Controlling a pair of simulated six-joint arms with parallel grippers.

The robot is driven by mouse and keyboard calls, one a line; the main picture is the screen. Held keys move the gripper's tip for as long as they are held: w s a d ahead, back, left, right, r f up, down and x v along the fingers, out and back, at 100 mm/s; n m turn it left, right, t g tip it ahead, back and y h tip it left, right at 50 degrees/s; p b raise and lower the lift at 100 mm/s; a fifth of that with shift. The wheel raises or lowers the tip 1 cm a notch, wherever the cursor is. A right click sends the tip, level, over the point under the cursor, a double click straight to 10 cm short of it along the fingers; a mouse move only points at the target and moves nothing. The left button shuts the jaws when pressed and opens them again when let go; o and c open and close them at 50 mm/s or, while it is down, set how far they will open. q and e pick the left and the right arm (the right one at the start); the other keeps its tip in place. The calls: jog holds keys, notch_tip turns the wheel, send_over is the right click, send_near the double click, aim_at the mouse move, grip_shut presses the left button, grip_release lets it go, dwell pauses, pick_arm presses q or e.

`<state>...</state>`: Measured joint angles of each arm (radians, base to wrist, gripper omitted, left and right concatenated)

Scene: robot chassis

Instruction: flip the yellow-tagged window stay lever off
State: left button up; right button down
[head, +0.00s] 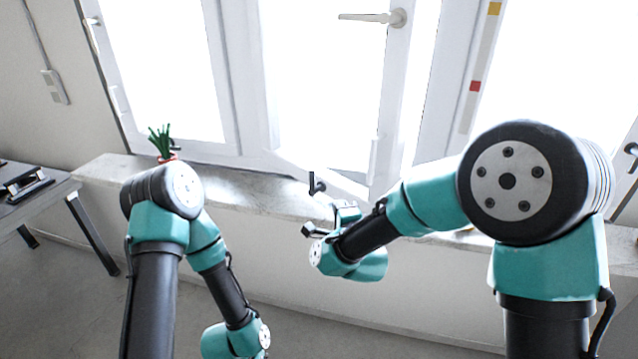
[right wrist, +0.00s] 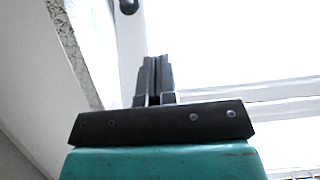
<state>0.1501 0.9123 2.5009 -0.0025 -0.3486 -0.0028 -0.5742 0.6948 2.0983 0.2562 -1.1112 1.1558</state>
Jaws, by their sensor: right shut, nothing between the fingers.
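A small dark lever (head: 316,183) with a knobbed end stands at the window sill, left of my right gripper. A dark rounded knob (right wrist: 128,5) shows at the top edge of the right wrist view, ahead and slightly left of the fingers. No yellow tag can be made out on either. A yellow patch (head: 495,8) is on a vertical strip at the upper right. My right gripper (right wrist: 156,62) is shut and empty, its fingers together. In the head view its wrist is over the sill and its fingertips are hard to make out. My left gripper is not in view.
A red patch (head: 474,86) sits lower on the same strip. A white window handle (head: 372,17) is high on the frame. A potted green plant (head: 161,142) stands on the sill (head: 107,168) at left, behind my left arm. A dark table (head: 38,195) is at far left.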

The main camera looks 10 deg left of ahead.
jog(key=s+a+x, duration=0.1)
jog(key=a+x, duration=0.1)
jog(key=x, duration=1)
jog(key=shift+w+a, duration=0.35)
jog(key=shift+a, duration=0.1)
jog(key=shift+d, duration=0.1)
